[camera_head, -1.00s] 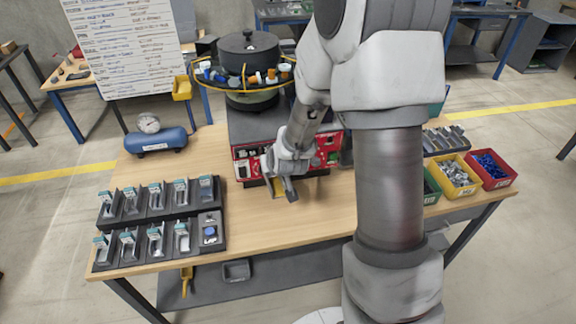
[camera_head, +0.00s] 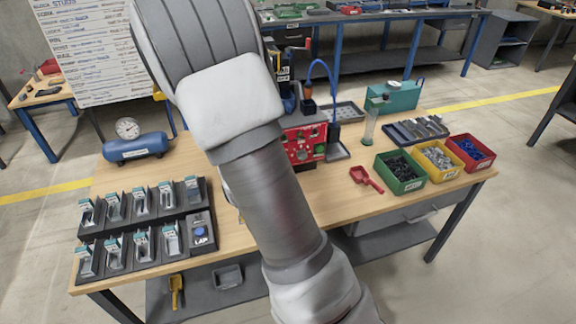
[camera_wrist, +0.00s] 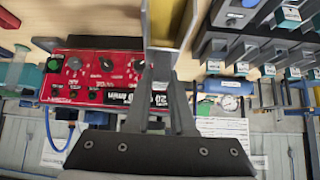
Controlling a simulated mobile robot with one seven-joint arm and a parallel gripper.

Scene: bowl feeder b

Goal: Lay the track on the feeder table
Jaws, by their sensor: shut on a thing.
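In the head view my arm hides both the gripper and the held piece. The wooden feeder table (camera_head: 235,240) stands in front of me. The feeder's red control panel (camera_head: 304,143) shows beside my arm; it also shows in the wrist view (camera_wrist: 95,75), left of the gripper. My arm covers the feeder's bowl.
Two racks of small cells (camera_head: 140,232) stand at the table's left, a blue tank (camera_head: 136,147) behind them. A red scoop (camera_head: 366,179), green (camera_head: 400,172), yellow (camera_head: 438,160) and red bins (camera_head: 470,152) stand at the right. Bare wood lies at the front middle.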

